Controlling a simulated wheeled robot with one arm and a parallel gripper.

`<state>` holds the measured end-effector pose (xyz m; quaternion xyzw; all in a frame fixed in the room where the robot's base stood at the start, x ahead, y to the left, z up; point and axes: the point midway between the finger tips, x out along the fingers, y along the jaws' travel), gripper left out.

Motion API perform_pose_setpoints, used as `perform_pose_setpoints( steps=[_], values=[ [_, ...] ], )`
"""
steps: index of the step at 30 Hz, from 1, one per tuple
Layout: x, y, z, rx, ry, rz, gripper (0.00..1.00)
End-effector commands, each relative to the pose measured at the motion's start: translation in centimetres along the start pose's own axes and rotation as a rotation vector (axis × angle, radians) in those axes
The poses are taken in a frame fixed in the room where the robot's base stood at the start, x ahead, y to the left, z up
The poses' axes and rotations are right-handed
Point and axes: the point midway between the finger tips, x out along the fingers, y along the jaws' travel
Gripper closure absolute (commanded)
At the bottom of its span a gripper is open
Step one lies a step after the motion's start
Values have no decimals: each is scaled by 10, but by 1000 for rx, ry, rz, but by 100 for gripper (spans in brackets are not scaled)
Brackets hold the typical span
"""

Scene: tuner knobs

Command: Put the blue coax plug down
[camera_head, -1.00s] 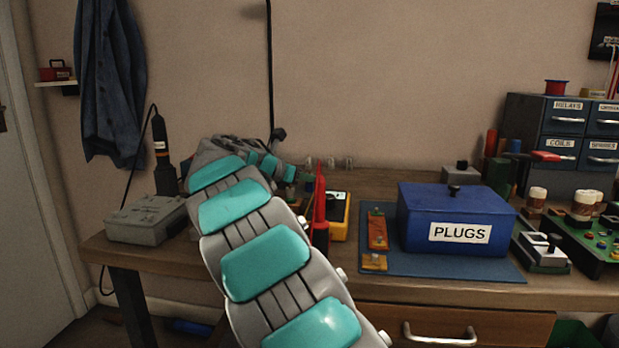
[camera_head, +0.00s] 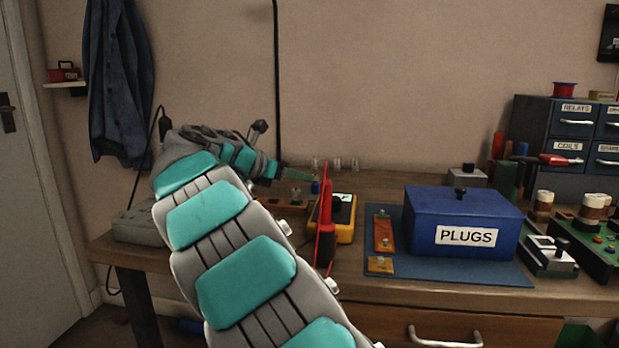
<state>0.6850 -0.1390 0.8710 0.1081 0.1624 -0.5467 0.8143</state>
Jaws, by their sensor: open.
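My gripper (camera_head: 297,174) is at the end of my teal and grey arm, over the back of the workbench. It is open, though its fingers are small and hard to make out. A small blue piece (camera_head: 315,187), which looks like the blue coax plug, stands just right of the fingertips. It appears apart from them, at the right end of a low wooden block (camera_head: 291,204). Whether it sits in the block or behind it I cannot tell. My arm hides part of the block.
A yellow meter (camera_head: 346,232) and upright red tool (camera_head: 326,225) stand just right of my arm. The blue PLUGS box (camera_head: 462,213) sits on a blue mat (camera_head: 450,273). A grey case (camera_head: 139,228) is at the left. Small clear pieces (camera_head: 336,164) stand at the back.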

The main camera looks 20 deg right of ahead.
Motion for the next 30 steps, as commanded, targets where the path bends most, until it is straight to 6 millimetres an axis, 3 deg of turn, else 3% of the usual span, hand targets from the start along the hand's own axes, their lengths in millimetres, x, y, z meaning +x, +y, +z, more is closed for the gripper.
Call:
perform_pose_setpoints(
  steps=[3, 9, 30],
  values=[
    [-22, 0, 1, 1, 0, -1, 45],
    [-42, 0, 1, 1, 0, 0, 45],
    [-46, 0, 1, 1, 0, -1, 45]
  ],
)
